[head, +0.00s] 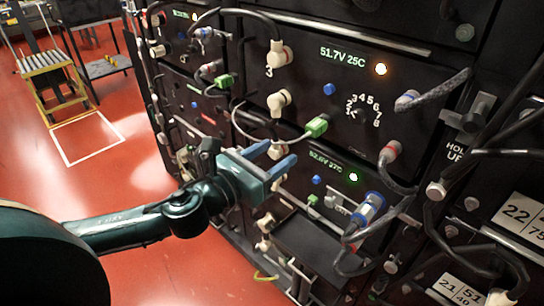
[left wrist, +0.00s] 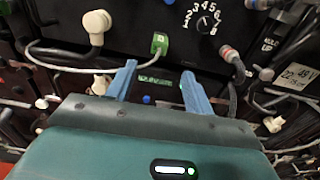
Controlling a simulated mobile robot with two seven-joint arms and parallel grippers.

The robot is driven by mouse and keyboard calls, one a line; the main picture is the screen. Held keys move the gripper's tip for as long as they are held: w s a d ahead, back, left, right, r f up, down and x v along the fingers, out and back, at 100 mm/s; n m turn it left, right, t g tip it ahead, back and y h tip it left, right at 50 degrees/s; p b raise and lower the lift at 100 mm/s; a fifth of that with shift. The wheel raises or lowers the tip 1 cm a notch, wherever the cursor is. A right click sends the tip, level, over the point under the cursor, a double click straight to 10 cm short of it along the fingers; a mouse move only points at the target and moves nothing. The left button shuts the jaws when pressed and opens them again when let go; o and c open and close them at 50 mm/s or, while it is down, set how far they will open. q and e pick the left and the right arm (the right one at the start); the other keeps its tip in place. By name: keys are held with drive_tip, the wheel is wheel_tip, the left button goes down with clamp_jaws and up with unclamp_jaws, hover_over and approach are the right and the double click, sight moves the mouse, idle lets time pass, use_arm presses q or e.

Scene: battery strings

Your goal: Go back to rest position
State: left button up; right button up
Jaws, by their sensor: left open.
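My left gripper (head: 277,158) is open and empty, held in front of the black battery rack (head: 330,110). Its two blue fingers also show in the left wrist view (left wrist: 157,85), spread apart with a lit green display between and behind them. The fingers point at the rack front, near a module with a green light. A green plug (head: 316,127) on a grey cable is just above and right of the fingers. It also shows in the left wrist view (left wrist: 159,43). My right gripper is not in view.
Cables and connectors stick out from the rack, including a blue connector (head: 369,207) and a white elbow plug (head: 279,101). Red floor (head: 130,180) at left is clear.

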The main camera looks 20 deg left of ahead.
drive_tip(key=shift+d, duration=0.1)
use_arm(q)
drive_tip(key=s+d+f+m+g+y+p, duration=0.1)
drive_tip(key=s+f+m, duration=0.7)
drive_tip(key=m, duration=0.9)
drive_tip(key=s+d+f+m+g+y+p, duration=0.1)
drive_tip(key=s+d+f+m+g+p, duration=0.2)
drive_tip(key=s+f+m, duration=0.5)
wheel_tip(320, 180, down, 7)
drive_tip(key=d+m+g, duration=0.1)
drive_tip(key=m+g, duration=0.1)
drive_tip(key=m, duration=0.8)
drive_tip(key=shift+s+y, duration=0.15)
drive_tip(key=shift+y, duration=0.25)
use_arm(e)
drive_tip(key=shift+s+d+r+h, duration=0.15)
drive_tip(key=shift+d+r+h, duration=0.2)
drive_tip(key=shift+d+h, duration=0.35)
use_arm(q)
drive_tip(key=shift+d, duration=0.1)
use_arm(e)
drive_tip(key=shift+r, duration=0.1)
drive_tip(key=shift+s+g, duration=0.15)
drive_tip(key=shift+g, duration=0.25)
